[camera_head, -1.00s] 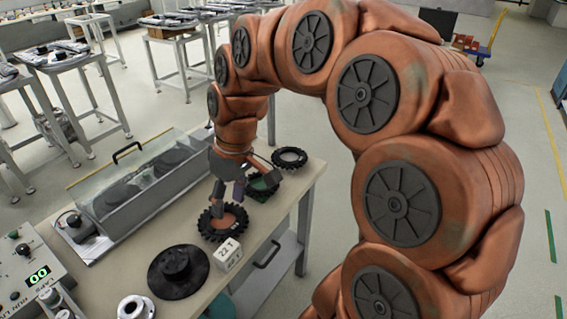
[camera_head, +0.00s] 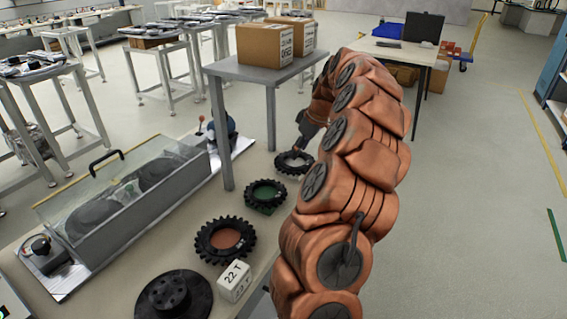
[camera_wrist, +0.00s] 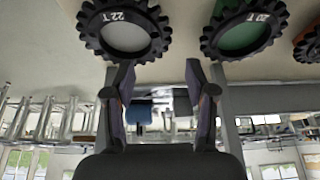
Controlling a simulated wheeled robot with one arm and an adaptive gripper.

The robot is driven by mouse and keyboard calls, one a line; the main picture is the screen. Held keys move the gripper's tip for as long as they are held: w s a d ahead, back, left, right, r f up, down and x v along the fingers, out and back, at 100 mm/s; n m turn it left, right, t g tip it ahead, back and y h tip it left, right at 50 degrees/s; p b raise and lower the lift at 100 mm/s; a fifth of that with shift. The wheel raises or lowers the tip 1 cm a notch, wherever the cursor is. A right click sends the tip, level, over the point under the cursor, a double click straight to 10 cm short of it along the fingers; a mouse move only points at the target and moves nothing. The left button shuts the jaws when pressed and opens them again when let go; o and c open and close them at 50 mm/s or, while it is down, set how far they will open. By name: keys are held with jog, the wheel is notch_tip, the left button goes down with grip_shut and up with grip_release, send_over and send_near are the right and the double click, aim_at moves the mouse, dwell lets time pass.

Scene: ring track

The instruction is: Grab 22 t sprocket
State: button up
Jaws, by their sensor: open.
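The 22 T sprocket, a black toothed ring with a pale centre, lies flat at the far end of the row in the head view (camera_head: 281,164). In the wrist view (camera_wrist: 124,15) its "22 T" marking is readable at upper left. My gripper (camera_wrist: 162,72) is open and empty, with the ring beyond its left fingertip and apart from it. In the head view my gripper (camera_head: 308,142) is close to the ring's far side, its fingers partly hidden by my arm.
A 20 T sprocket with a green centre (camera_head: 252,193) and a brown-centred sprocket (camera_head: 203,240) lie nearer. A white "22 T" block (camera_head: 235,281) and black hub (camera_head: 160,300) stand in front. A clear-covered machine (camera_head: 130,205) is left. A grey stand (camera_head: 228,130) bears boxes behind.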

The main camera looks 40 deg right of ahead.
aim_at(288, 168)
jog(key=shift+d+f, duration=0.4)
jog(key=shift+d, duration=0.15)
jog(key=shift+w+f, duration=0.1)
jog(key=shift+f, duration=0.15)
jog(key=shift+w+a+f+p, duration=0.3)
jog(key=shift+w+f, duration=0.1)
jog(key=shift+f, duration=0.25)
jog(key=shift+w+a+f+p, duration=0.25)
jog(key=shift+w+a+f, duration=0.1)
jog(key=shift+f, duration=0.3)
jog(key=p+x, duration=0.1)
jog(key=x, duration=0.2)
jog(key=shift+a, duration=0.2)
jog(key=shift+w+f, duration=0.1)
jog(key=shift+f, duration=0.4)
grip_shut()
